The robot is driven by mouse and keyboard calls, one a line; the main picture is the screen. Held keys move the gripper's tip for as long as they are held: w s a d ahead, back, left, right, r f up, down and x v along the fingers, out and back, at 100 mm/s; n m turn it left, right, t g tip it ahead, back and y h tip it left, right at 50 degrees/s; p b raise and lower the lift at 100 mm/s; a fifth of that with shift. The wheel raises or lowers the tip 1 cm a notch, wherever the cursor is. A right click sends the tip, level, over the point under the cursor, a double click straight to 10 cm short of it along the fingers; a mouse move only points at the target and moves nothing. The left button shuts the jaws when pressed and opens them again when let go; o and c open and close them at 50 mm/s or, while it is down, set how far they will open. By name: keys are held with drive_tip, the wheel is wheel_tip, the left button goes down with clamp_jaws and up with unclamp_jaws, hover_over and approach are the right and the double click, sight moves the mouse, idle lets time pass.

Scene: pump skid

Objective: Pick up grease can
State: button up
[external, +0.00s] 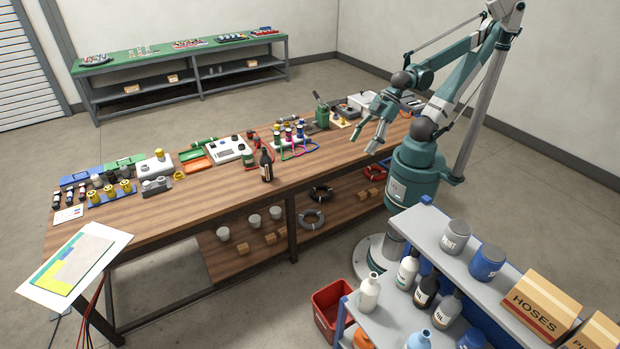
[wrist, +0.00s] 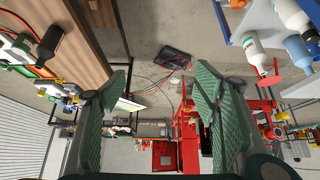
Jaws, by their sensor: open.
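No label that I can read says grease, so I cannot tell for sure which can is meant. A blue can (external: 488,262) with a dark lid and a grey can (external: 455,235) stand upright on the top shelf of the cart at the right. A green can (external: 322,115) with a dark spout or handle stands on the workbench, left of my gripper. My gripper (external: 371,132) is open and empty above the right part of the bench, apart from all these cans. In the wrist view its two green fingers (wrist: 158,92) are spread wide with nothing between them.
The wooden workbench (external: 220,205) carries a dark bottle (external: 266,165), trays and instruments. The grey cart (external: 395,312) holds bottles and a hoses box (external: 540,303). A red bin (external: 332,308) stands beside it. Open floor lies between bench and cart.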

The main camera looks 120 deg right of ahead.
drive_tip(key=w+d+r+m+g+h, duration=0.1)
drive_tip(key=w+d+r+m, duration=0.1)
drive_tip(key=w+d, duration=1.05)
drive_tip(key=w+d+f+m+h+b, duration=0.1)
drive_tip(key=w+d+f+m+b, duration=0.3)
drive_tip(key=w+d, duration=1.05)
drive_tip(key=m+g+h, duration=0.1)
drive_tip(key=m+g, duration=0.2)
approach(250, 152)
drive_tip(key=x, duration=0.3)
drive_tip(key=p+x, duration=0.1)
drive_tip(key=x, duration=0.2)
drive_tip(key=shift+w+a, duration=0.2)
drive_tip(key=shift+w, duration=0.05)
drive_tip(key=shift+s+d+f, duration=0.1)
drive_tip(key=shift+d+f, duration=0.05)
drive_tip(key=shift+f, duration=0.05)
